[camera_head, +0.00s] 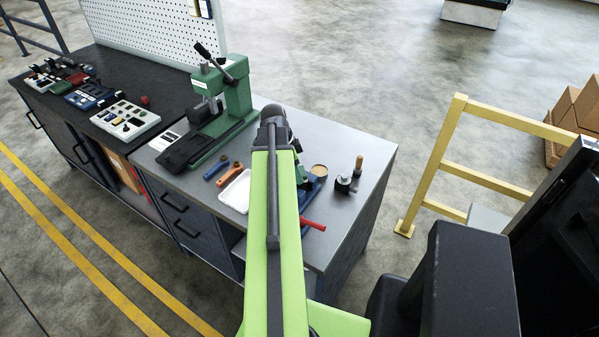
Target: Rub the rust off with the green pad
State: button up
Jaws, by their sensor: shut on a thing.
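My arm's green link covers the middle of the grey workbench (352,218), and my gripper is hidden behind it. A small dark green piece (301,173) shows just right of the arm; I cannot tell whether it is the pad. It is beside a blue item (311,189), mostly covered by the arm, and a red handle (313,223) sticks out to the right below. I cannot make out any rusted surface.
A green press (236,92) stands at the bench's back left. A white tray (236,191), blue tool (216,170), orange-brown tool (230,174), round tan-topped item (319,170) and wooden-handled tool (357,172) lie around. The bench's right front is clear. A yellow railing (440,160) stands to the right.

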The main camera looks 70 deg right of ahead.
jog(key=w, duration=0.3)
jog(key=shift+w+d, duration=0.25)
jog(key=shift+d, duration=0.15)
notch_tip(320, 180, up, 6)
jog(key=p, duration=0.6)
notch_tip(320, 180, up, 3)
jog(key=p, duration=0.3)
jog(key=shift+r, duration=0.1)
